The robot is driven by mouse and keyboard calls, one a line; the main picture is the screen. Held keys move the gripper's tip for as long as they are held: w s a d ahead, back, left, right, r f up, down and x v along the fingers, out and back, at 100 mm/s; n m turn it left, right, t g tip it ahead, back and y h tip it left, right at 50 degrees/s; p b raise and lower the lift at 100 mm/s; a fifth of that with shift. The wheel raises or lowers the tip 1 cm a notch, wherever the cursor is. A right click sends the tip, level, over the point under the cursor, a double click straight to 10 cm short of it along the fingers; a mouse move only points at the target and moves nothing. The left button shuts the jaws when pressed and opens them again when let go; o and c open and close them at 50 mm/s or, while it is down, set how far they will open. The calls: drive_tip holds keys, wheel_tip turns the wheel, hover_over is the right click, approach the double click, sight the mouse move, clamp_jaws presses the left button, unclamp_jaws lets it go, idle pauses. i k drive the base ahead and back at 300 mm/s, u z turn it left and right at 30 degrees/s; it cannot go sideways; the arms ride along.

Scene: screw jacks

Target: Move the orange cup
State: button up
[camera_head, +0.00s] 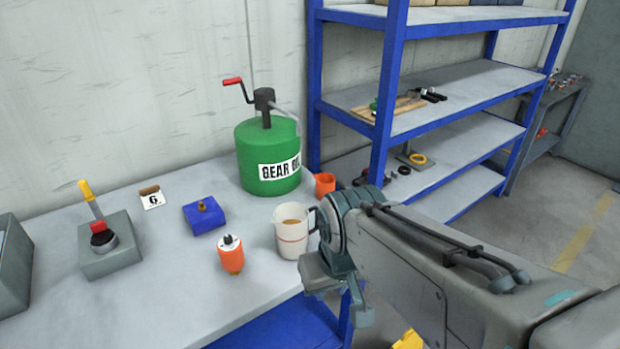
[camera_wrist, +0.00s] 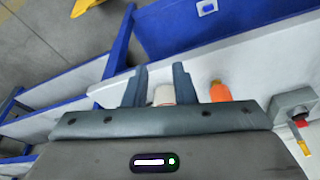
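The orange cup (camera_head: 325,185) is small and stands upright at the right edge of the grey workbench, beside the green gear oil drum (camera_head: 268,160). My gripper (camera_head: 338,295) is near the bench's front right edge, nearer the camera than the cup and apart from it. In the wrist view my gripper (camera_wrist: 161,75) shows two fingers spread apart. A white measuring jug (camera_head: 291,235) with brown liquid stands close to the gripper; a pale part of it (camera_wrist: 164,95) shows between the fingers, but contact cannot be told. The cup is not clearly visible in the wrist view.
A blue-framed shelf (camera_head: 455,140) rises behind at right.

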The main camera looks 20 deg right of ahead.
sight(325, 188)
drive_tip(key=k, duration=1.2)
drive_tip(key=z, duration=1.25)
drive_tip(key=i, duration=1.5)
drive_tip(key=u, duration=0.85)
drive_tip(key=i, duration=0.3)
drive_tip(key=u, duration=0.25)
